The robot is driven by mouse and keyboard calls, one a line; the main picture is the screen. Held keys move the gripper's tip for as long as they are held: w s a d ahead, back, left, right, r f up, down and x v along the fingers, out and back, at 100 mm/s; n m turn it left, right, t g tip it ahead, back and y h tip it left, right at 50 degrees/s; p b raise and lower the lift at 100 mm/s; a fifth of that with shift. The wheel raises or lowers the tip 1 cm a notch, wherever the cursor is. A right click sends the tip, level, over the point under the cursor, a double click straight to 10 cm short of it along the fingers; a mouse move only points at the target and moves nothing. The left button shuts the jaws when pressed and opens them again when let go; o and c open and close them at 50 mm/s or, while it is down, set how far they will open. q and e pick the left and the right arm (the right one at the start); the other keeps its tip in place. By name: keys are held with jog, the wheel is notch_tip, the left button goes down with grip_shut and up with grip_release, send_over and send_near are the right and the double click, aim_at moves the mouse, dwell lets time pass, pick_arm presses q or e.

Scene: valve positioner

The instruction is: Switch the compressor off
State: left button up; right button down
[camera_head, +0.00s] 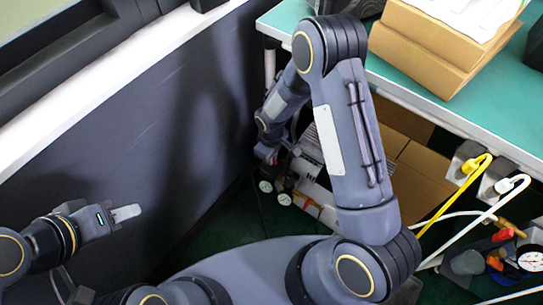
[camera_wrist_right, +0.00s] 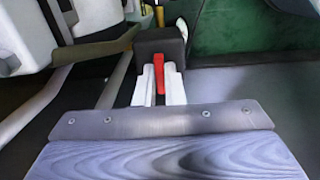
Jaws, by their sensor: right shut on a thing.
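The compressor (camera_head: 308,182), pale with ribbed parts and small round gauges, stands on the floor under the green-topped table, partly hidden by my right arm. In the right wrist view, a black switch box (camera_wrist_right: 152,42) carries a red lever (camera_wrist_right: 158,72). The two pale fingers of my right gripper (camera_wrist_right: 159,84) are shut on the red lever, one on each side. In the head view my right gripper (camera_head: 268,154) is small and mostly hidden at the compressor's upper left. My left gripper (camera_head: 126,213) is away at the lower left, holding nothing visible; its finger gap does not show.
The table (camera_head: 440,100) overhangs the compressor area and carries a cardboard box (camera_head: 425,40). Another box (camera_head: 420,175) stands below. Yellow (camera_head: 455,200) and white (camera_head: 490,210) hoses hang at right, near a gauge (camera_head: 530,261). A dark wall panel (camera_head: 150,130) stands left.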

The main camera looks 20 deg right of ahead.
dwell(0.4)
jog(key=c, duration=1.5)
grip_release()
notch_tip(320, 180, up, 7)
jog(key=shift+p, duration=1.1)
jog(key=shift+r, duration=0.4)
